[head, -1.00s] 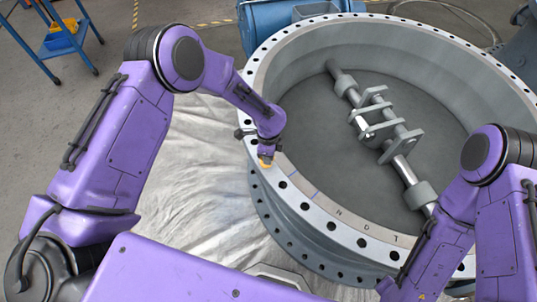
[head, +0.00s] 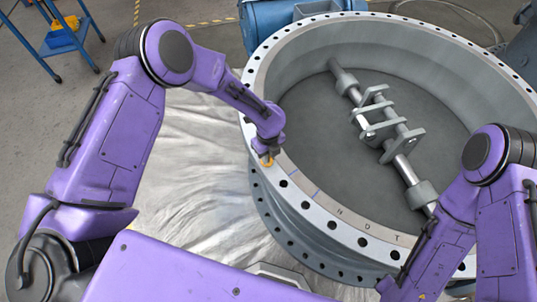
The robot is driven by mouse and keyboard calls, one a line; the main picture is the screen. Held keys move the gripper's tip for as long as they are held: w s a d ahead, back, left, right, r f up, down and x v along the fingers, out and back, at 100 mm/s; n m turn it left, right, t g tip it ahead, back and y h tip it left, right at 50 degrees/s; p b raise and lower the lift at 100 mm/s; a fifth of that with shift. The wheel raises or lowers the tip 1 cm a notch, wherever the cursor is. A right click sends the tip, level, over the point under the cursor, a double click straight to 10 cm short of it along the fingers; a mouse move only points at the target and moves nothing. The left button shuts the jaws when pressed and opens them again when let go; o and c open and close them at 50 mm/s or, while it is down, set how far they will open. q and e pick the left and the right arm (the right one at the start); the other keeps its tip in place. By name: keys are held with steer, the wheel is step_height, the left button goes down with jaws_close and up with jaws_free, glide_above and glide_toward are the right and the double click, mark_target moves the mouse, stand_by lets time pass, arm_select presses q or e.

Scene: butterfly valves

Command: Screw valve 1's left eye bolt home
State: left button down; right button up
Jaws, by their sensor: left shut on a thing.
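Valve 1 is the large grey ring-shaped body (head: 350,232) with a flat flange full of bolt holes. Whether the thread is fully seated cannot be seen. My right arm reaches in at the lower right, over the flange edge; its fingers are not clearly in view.
Inside the valve lies a shaft with brackets (head: 375,125). A blue machine (head: 270,22) stands behind the valve. A blue cart (head: 60,38) with a yellow item is at the upper left. A crumpled pale sheet (head: 195,150) covers the floor left of the valve.

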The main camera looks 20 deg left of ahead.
arm_select(q)
steer(key=shift+s+m, duration=0.1)
steer(key=shift+m, duration=0.2)
steer(key=c, duration=1.1)
jaws_free()
step_height(320, 180, up, 10)
steer(key=shift+r+b, duration=0.2)
steer(key=shift+b, duration=0.35)
